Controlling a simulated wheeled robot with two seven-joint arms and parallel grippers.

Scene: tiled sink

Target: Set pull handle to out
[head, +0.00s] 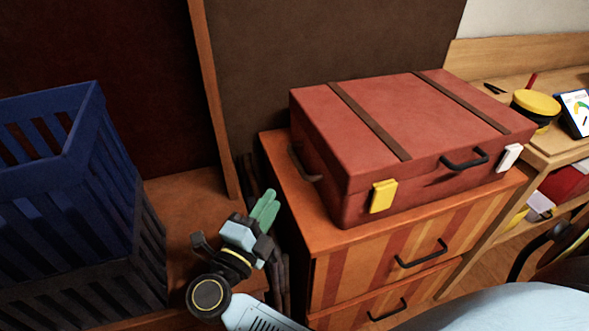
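A red-brown suitcase (405,140) lies shut on a striped drawer cabinet. A black carry handle (464,160) is on its front face, between a yellow latch (383,196) and a white latch (509,157). A brown handle (303,165) shows on its left side. I cannot tell which handle the task means. My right gripper (265,207) has green fingers lying close together with nothing visible between them. It is left of the cabinet, apart from the suitcase. My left gripper is out of view.
The cabinet (330,280) has drawers with black handles. A blue slatted crate (95,190) stands at the left. A wooden shelf (555,135) at the right holds a yellow-topped round item (537,103). A dark panel rises behind the suitcase.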

